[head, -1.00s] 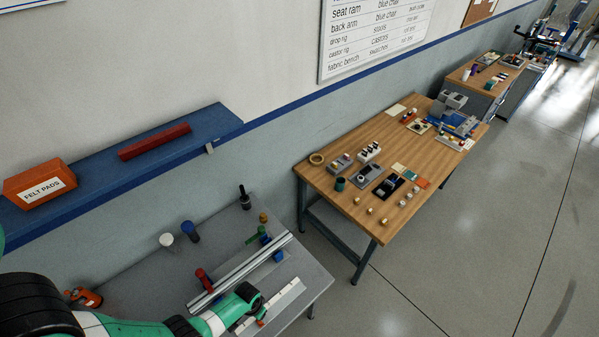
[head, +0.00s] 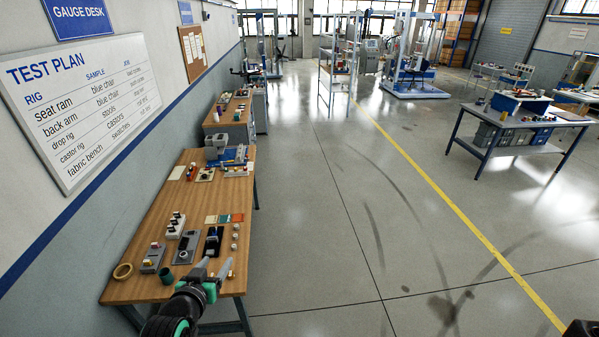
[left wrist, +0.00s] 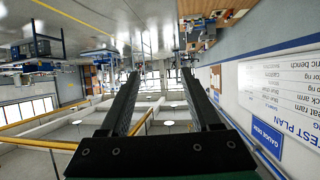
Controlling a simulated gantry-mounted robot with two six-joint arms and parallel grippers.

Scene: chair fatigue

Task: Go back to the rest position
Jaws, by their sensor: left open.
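My left gripper (head: 213,268) is in the lower left of the head view, in front of the near end of the wooden table (head: 150,283). In the left wrist view the left gripper's two dark fingers (left wrist: 160,76) are spread apart with nothing between them, and the room appears upside down. My right gripper is not in view. A dark shape shows in the lower right corner of the head view, too cut off to identify.
A test plan board (head: 85,110) hangs on the left wall. The floor (head: 340,210) to the right is open. A workbench (head: 500,150) stands farther right.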

